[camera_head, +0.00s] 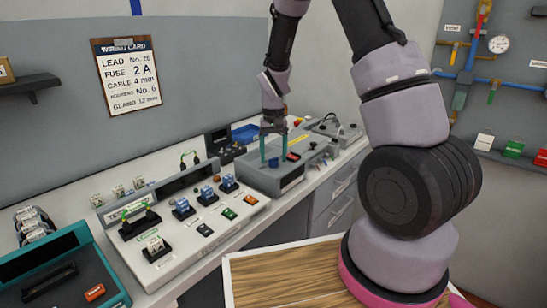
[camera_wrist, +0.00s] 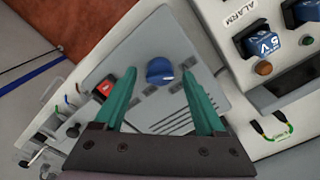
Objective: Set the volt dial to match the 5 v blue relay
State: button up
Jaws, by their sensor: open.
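My gripper (camera_head: 274,158) is open above the grey box (camera_head: 262,180), its teal fingers pointing down. In the wrist view, my gripper (camera_wrist: 159,76) has one fingertip on each side of a round blue dial (camera_wrist: 160,71). A gap shows on both sides of the dial. I cannot read the dial's setting or any scale marks. A blue relay marked 5 V (camera_wrist: 262,45) sits in a black socket at the upper right of the wrist view. In the head view, several blue relays (camera_head: 183,207) stand on the white panel; their markings are too small to read.
A red switch (camera_wrist: 104,88) is on the box beside one finger. The white relay panel (camera_head: 165,262) adjoins the box, with an ALARM label (camera_wrist: 240,13). A wiring card (camera_head: 127,75) hangs on the wall. A teal device (camera_head: 62,268) stands at the lower left.

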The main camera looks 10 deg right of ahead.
notch_tip(320, 180, up, 10)
dwell(0.4)
jog(key=s+d+r+m+t+y, duration=0.1)
jog(key=s+d+r+t, duration=0.1)
jog(key=s+r, duration=0.45)
jog(key=s+d+r+t+y, duration=0.1)
jog(key=s+d+r, duration=0.15)
jog(key=r, duration=0.65)
jog(key=s+d+r+m+t, duration=0.1)
jog(key=s+r+t, duration=0.3)
jog(key=s, duration=0.9)
notch_tip(320, 180, up, 2)
jog(key=shift+s+d+r+m, duration=0.2)
jog(key=shift+s+d+m, duration=0.05)
jog(key=shift+s+m, duration=0.1)
